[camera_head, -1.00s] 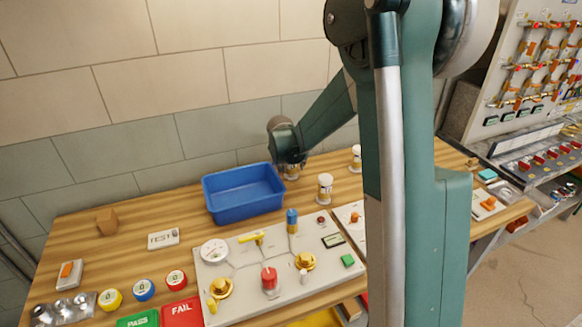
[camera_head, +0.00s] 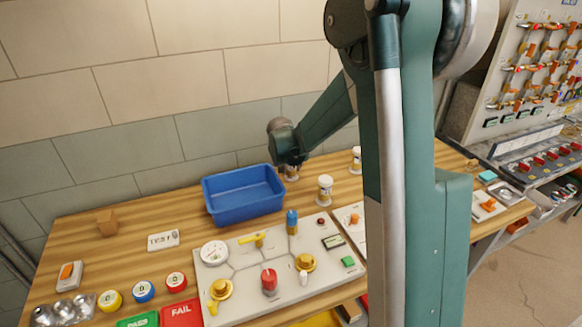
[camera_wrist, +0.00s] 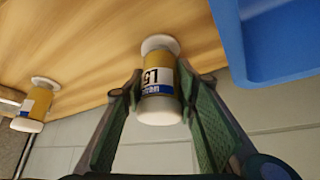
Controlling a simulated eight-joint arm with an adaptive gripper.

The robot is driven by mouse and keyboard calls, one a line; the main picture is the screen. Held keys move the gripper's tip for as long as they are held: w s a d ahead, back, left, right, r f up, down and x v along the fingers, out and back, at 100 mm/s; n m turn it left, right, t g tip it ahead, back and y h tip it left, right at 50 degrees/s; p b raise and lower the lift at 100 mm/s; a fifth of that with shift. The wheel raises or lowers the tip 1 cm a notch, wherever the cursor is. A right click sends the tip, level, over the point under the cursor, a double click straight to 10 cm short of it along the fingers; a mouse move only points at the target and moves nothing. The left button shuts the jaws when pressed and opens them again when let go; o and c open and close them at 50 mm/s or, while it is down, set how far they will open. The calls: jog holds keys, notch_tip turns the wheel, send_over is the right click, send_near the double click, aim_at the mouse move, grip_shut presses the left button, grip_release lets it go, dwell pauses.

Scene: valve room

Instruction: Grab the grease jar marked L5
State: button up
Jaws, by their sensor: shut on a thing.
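The grease jar marked L5 (camera_wrist: 160,83) stands between the fingers of my gripper (camera_wrist: 161,112) in the wrist view. It has white ends and a yellow band with a label. My gripper is shut on it, a finger on each side.
The blue bin (camera_head: 243,211) is just left of my gripper; its wall (camera_wrist: 235,45) also shows in the wrist view. A test panel (camera_head: 238,262) with valves lies in front. The tiled wall (camera_head: 170,100) is close behind.

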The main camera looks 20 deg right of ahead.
jog(key=shift+r, duration=0.1)
notch_tip(320, 180, up, 10)
jog(key=shift+f+p, duration=0.1)
jog(key=shift+p, duration=0.9)
